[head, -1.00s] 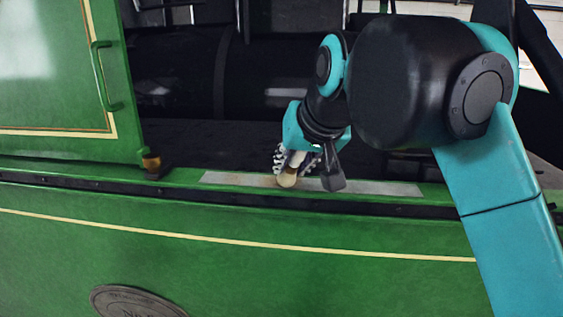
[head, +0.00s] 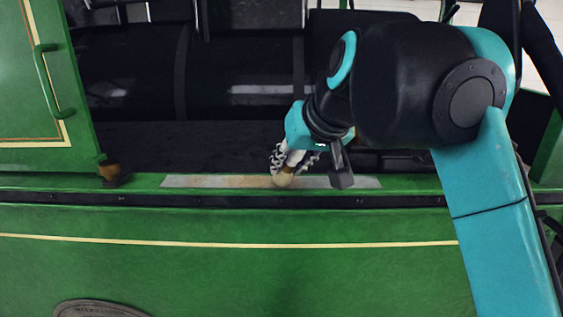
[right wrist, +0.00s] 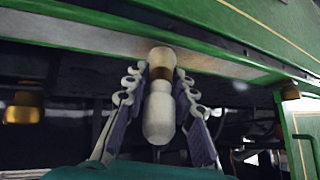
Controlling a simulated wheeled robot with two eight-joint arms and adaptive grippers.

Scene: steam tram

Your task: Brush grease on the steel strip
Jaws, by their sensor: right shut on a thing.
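The steel strip (head: 345,182) is a long, flat grey plate on the green side ledge of the tram. A tan, smeared patch shows on its left half, left of the brush. My right gripper (head: 290,164) is shut on the brush (head: 284,180), whose pale end is at the strip near its middle. In the right wrist view the brush (right wrist: 158,115) has a pale rounded handle and a brass-coloured band, between both fingers of my right gripper (right wrist: 160,88). The strip (right wrist: 110,40) runs behind its tip. Whether the tip touches cannot be told. My left gripper is out of view.
A green cab panel with a handle (head: 52,85) stands at the left, with a brass-coloured fitting (head: 109,171) at its foot. A dark boiler (head: 130,80) lies behind the ledge. The green side wall (head: 240,275) drops below it.

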